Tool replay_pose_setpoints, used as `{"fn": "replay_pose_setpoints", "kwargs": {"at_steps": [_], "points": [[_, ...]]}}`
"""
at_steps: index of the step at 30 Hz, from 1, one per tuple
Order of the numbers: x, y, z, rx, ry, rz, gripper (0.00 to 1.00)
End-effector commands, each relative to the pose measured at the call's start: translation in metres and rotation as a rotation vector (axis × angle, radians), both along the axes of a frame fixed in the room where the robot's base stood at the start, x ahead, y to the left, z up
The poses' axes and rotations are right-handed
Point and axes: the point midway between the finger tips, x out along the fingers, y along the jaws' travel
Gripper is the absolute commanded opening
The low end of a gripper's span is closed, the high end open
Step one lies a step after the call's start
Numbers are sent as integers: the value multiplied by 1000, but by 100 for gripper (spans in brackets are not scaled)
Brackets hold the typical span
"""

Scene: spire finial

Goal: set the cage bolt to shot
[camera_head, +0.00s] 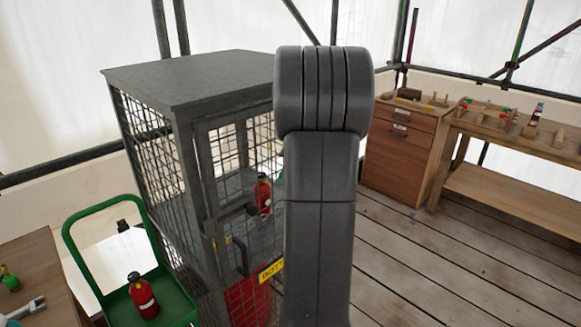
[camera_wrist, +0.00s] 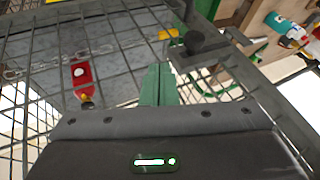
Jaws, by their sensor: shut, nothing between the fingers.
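The grey mesh cage (camera_head: 190,150) stands left of centre in the head view, its door facing my arm. A dark knob on the door, which looks like the cage bolt (camera_head: 252,208), sits at mid height. In the wrist view the dark bolt knob (camera_wrist: 203,42) is by the door frame, up and right of my fingers. I cannot tell whether the bolt is shot or drawn. My gripper (camera_wrist: 157,72) has its green fingers shut together and empty, before the mesh. They appear close to the knob; contact cannot be told. In the head view my arm hides the gripper and the cage's right part.
A red bottle (camera_head: 263,195) is inside the cage. A green trolley (camera_head: 180,305) with another red bottle (camera_head: 143,295) stands left of it. A drawer cabinet (camera_head: 400,155) and a workbench (camera_head: 520,140) are at the right. The plank floor (camera_head: 430,265) between is clear.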

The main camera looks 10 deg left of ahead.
Motion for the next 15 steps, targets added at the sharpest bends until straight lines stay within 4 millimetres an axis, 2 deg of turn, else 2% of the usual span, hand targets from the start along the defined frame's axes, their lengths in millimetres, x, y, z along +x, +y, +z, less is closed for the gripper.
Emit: {"fn": "replay_pose_setpoints", "kwargs": {"at_steps": [5,9,15], "points": [[-5,21,-32,0,4,1,0],[-22,33,-36,0,1,2,0],[-34,43,-41,0,-1,0,0]]}}
